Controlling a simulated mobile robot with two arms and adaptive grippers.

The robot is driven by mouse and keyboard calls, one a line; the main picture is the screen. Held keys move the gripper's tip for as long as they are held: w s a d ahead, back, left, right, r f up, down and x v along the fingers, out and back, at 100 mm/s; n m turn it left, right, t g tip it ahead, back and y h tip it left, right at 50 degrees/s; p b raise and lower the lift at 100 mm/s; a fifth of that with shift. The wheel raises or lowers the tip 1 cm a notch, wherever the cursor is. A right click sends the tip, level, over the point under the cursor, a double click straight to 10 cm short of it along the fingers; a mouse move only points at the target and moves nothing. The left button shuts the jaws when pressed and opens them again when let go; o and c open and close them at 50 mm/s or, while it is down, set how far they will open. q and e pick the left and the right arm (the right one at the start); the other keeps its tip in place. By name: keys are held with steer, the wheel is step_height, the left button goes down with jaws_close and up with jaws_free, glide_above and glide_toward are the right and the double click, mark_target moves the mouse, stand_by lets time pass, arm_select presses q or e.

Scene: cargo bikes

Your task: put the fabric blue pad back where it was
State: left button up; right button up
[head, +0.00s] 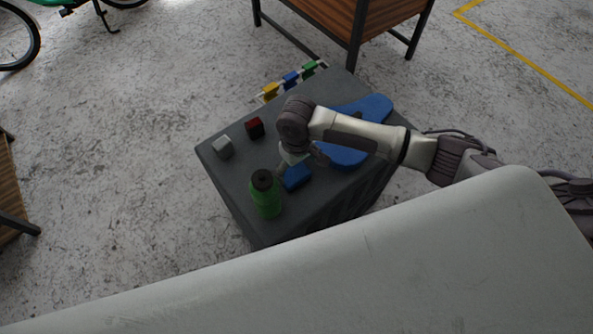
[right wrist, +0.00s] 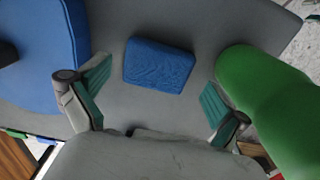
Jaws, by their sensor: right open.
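The fabric blue pad (head: 296,176) lies on the dark grey top of a box-like stand (head: 236,188). In the right wrist view the pad (right wrist: 158,65) is a small textured blue block, lying flat. My right gripper (head: 293,160) is above and beside the pad in the head view. In the right wrist view its two green-lined fingers (right wrist: 155,100) are spread wide, with the pad ahead between them and nothing held. The right arm hides part of the stand top. My left gripper is not in view.
A green bottle (head: 266,196) stands close beside the pad. A large blue bike-saddle-like piece (head: 372,107) lies under the arm. A dark red block (head: 255,128) and a grey block (head: 223,147) sit toward the left. Yellow, blue and green blocks (head: 290,78) line a rack at the far edge.

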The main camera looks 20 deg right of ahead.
mark_target(297, 176)
step_height(297, 176, up, 9)
steer(key=shift+f+p, duration=0.2)
steer(key=shift+p, duration=0.1)
stand_by(0.5)
